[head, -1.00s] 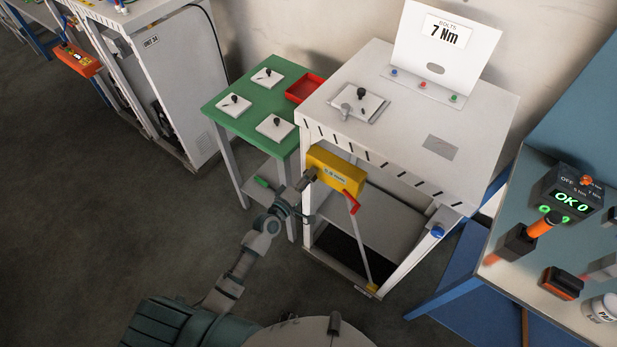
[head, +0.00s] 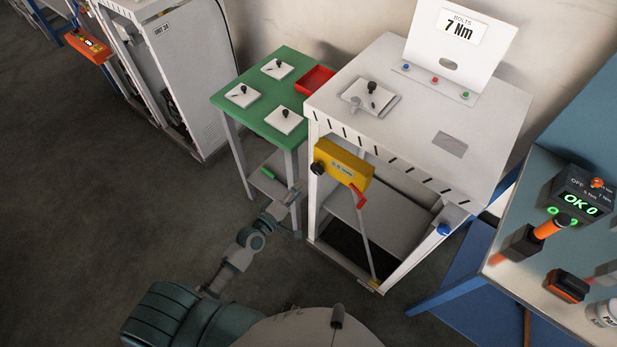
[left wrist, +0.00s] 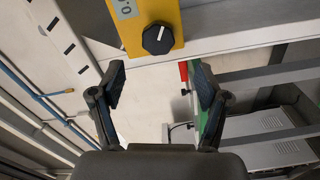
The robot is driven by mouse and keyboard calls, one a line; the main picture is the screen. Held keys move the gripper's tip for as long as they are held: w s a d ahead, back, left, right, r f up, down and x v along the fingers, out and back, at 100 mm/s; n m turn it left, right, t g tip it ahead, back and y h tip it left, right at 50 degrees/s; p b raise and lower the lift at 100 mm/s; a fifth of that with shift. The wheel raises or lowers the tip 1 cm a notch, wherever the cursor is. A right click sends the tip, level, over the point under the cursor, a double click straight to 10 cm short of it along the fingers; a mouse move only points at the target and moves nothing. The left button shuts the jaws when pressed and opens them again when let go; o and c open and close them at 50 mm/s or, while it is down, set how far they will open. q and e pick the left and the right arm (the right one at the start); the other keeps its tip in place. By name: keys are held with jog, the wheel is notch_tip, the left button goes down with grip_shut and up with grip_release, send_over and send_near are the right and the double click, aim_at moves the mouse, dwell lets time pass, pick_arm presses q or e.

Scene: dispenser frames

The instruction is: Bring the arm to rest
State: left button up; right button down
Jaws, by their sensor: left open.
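My left arm comes in from the bottom left in the head view. Its gripper (head: 294,192) is apart from the yellow box (head: 343,165), a little below and left of it. In the left wrist view the gripper (left wrist: 160,82) has its two fingers spread with nothing between them. The black knob (head: 318,168) on the end of the yellow box is uncovered. The knob also shows in the left wrist view (left wrist: 158,39), beyond the fingertips and not touched. My right gripper is not in view.
The white workstation (head: 410,150) carries the yellow box on its front. A green table (head: 253,115) with several white plates and a red tray (head: 316,80) stands to its left. Floor at left is clear.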

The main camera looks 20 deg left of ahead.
pick_arm(q)
jog(key=v, duration=0.2)
jog(key=shift+s+a, duration=0.2)
dwell(0.3)
jog(key=s+a+f+m+g+y, duration=0.1)
jog(key=a+f+g+y, duration=0.1)
jog(key=f, duration=0.8)
jog(key=s+a+f+m+g+y, duration=0.1)
jog(key=f+m+g, duration=0.1)
jog(key=f, duration=0.7)
jog(key=s+a+f+m+g+y, duration=0.1)
jog(key=s+f+m+g, duration=0.1)
jog(key=s+f, duration=0.55)
jog(key=s+a+f+m+g+y, duration=0.15)
jog(key=s+f, duration=0.25)
jog(key=f, duration=0.7)
jog(key=s+f+m+g, duration=0.2)
jog(key=s+f, duration=0.3)
jog(key=s, duration=0.4)
jog(key=s+d+f+m+g, duration=0.1)
jog(key=s+f, duration=0.4)
jog(key=s, duration=0.5)
jog(key=s+f+m+g, duration=0.4)
jog(key=s+f+g, duration=0.1)
jog(key=s, duration=0.4)
jog(key=shift+s+d+f+y, duration=0.15)
jog(key=shift+d+f+y, duration=0.05)
jog(key=shift+d+y, duration=0.2)
jog(key=shift+g, duration=0.25)
